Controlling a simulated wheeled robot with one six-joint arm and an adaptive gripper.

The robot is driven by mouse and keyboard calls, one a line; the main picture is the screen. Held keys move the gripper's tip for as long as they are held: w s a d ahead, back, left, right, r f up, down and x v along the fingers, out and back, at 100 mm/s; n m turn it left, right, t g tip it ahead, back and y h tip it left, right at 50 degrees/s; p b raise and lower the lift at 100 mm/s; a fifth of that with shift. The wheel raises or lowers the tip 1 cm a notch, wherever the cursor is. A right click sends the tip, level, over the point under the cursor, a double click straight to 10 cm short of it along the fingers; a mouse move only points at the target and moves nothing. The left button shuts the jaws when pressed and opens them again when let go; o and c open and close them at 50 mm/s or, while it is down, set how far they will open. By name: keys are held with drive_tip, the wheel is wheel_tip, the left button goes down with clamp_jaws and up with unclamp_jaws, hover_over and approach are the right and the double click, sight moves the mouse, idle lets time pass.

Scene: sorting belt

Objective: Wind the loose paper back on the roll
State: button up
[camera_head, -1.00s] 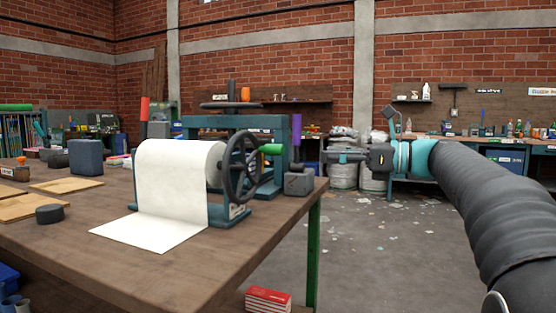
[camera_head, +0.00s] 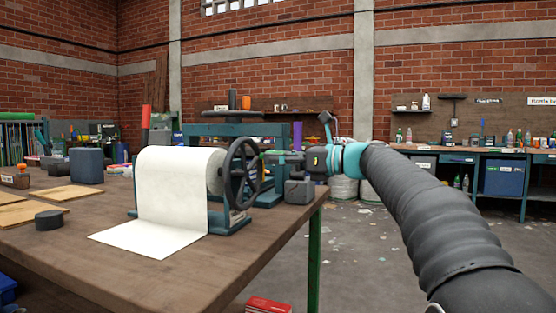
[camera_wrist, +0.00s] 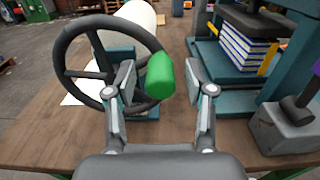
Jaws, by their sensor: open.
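The white paper roll (camera_head: 178,170) sits in a teal stand on the wooden table, with a loose sheet (camera_head: 150,236) hanging from it and lying flat on the tabletop. A dark spoked handwheel (camera_head: 241,174) is on the roll's right side; it also shows in the wrist view (camera_wrist: 62,72). The wheel's green handle (camera_wrist: 160,75) lies between the two fingers of my gripper (camera_wrist: 162,88), nearer the left finger. My gripper (camera_head: 279,158) is open around it and not closed. In the head view the handle is mostly hidden by my gripper.
A teal press (camera_head: 207,128) stands behind the wheel; stacked sheets (camera_wrist: 243,48) lie in it. A grey block with a purple-handled tool (camera_wrist: 285,128) stands close on the right. A black puck (camera_head: 49,219) and wooden boards (camera_head: 65,192) lie at left.

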drive_tip(key=shift+w+a, duration=0.1)
drive_tip(key=shift+a, duration=0.1)
clamp_jaws()
idle(0.3)
